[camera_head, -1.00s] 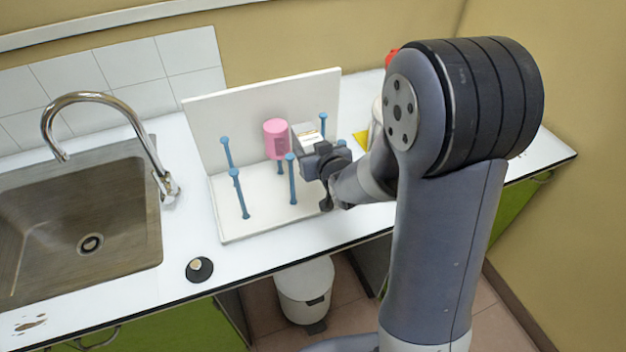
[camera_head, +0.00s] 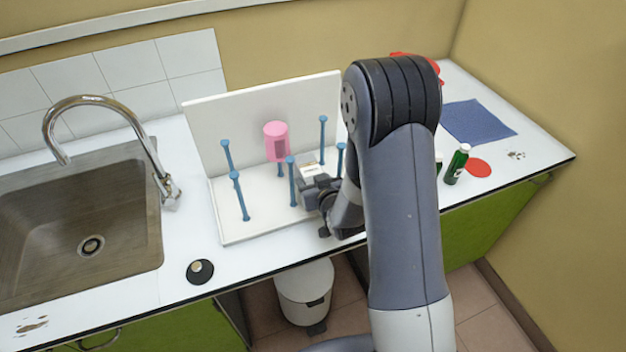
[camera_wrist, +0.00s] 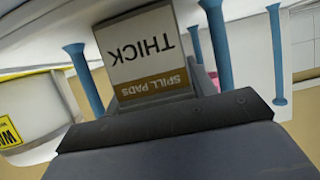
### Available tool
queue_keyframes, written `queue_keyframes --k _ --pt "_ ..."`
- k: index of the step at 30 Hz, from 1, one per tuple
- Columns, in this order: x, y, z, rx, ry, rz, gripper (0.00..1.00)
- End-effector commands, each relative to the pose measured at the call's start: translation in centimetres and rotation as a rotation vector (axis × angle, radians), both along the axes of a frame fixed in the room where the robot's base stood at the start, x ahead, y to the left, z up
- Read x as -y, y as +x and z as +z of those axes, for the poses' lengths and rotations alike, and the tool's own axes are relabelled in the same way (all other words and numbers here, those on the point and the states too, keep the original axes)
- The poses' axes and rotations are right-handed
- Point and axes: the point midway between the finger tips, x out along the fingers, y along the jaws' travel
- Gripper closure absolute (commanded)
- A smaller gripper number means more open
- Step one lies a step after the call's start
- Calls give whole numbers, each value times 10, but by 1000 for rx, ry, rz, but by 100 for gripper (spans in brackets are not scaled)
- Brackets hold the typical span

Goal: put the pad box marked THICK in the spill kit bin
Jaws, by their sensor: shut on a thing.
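The pad box (camera_wrist: 145,50) marked THICK and SPILL PADS is white with a brown band. It looks upside down in the wrist view. My gripper (camera_wrist: 190,105) is shut on it. In the head view the box (camera_head: 307,170) shows as a small pale block at my gripper (camera_head: 312,186), among the blue pegs of the white rack (camera_head: 265,222). Whether the box touches the rack base is unclear. A white lidded bin (camera_head: 305,290) stands on the floor below the counter; I cannot read any spill kit mark on it.
Several blue pegs (camera_head: 240,195) stand close around the box. A pink cylinder (camera_head: 276,141) is behind it. A white tub with a yellow label (camera_wrist: 8,132) shows in the wrist view. A green bottle (camera_head: 456,165), red disc (camera_head: 478,167) and blue cloth (camera_head: 478,122) lie right. The sink (camera_head: 80,230) is left.

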Motion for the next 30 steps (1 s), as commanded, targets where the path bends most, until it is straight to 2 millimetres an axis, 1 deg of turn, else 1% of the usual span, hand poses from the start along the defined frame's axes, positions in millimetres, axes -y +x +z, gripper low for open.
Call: queue_keyframes --k 5,9,10,13,20,24,26,30 --pt "0 0 0 2 1 0 74" --pt "0 0 -3 2 1 0 74" --pt "0 0 -3 1 0 0 47" --pt "0 0 -2 1 0 0 38" --pt "0 0 -2 0 0 0 38" --pt "0 0 3 0 0 0 38" --pt "2 -6 3 1 0 -1 38" --pt "8 -26 11 1 1 -1 38"
